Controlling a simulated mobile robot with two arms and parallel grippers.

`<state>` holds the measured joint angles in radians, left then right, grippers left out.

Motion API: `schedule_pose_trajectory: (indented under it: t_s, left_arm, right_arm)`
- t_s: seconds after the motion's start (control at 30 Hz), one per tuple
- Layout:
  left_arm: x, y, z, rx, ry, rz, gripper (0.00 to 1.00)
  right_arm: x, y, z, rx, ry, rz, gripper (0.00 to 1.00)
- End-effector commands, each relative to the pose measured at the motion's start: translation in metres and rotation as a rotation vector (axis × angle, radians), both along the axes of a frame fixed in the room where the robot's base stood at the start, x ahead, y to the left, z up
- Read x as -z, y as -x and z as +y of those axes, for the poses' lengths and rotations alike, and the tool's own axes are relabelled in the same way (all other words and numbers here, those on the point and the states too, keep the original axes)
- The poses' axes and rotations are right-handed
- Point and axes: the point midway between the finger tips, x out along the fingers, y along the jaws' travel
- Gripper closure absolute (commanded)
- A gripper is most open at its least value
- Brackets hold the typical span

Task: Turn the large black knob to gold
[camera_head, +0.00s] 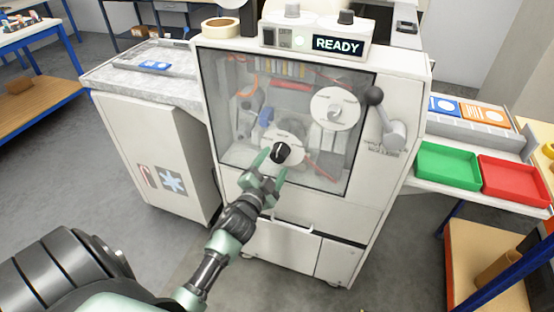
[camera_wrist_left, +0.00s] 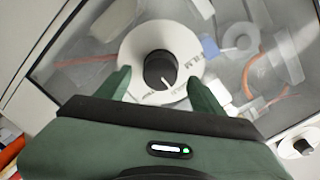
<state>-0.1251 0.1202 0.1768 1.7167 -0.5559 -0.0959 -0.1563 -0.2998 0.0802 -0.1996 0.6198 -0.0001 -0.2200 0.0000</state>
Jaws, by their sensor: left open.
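The large black knob (camera_head: 280,153) is on the front of the white machine, at the lower middle of its clear window. In the left wrist view the knob (camera_wrist_left: 161,70) stands in front of a white, lettered disc, with a white pointer line toward its lower right. My left gripper (camera_head: 268,170) is open just in front of the knob. In the wrist view its two green fingers lie to the left and right of the knob, with gaps showing; I cannot tell whether the tips reach its depth. I see no gold mark. My right gripper is not in view.
The machine has a READY display (camera_head: 338,45), a smaller black knob (camera_head: 346,17) on top and a ball-ended lever (camera_head: 385,118) at the right. A green tray (camera_head: 447,166) and a red tray (camera_head: 514,180) sit on the right shelf. A grey-topped cabinet stands left.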

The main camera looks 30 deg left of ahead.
Motion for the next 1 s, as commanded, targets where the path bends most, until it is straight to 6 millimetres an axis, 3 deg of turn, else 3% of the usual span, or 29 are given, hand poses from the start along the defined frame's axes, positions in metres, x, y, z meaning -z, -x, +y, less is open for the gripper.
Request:
schedule_pose_trajectory:
  t_s: [0.1, 0.3, 0.87, 0.97, 1.0]
  left_arm:
    - [0.002, 0.021, -0.005, 0.000, 0.001, 0.001, 0.32]
    - [-0.001, 0.039, -0.008, 0.000, 0.000, 0.000, 0.32]
    - [-0.001, 0.040, -0.009, 0.000, 0.001, 0.001, 0.32]
    - [0.011, 0.041, -0.011, 0.002, 0.016, 0.021, 0.32]
    - [0.024, 0.041, -0.013, 0.005, 0.031, 0.043, 0.32]
  right_arm:
    - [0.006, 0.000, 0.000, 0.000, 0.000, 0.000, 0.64]
    - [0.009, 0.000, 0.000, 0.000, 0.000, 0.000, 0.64]
    - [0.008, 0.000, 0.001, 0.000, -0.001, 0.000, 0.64]
    - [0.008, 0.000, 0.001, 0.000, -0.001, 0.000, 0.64]
    - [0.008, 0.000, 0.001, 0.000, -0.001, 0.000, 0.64]
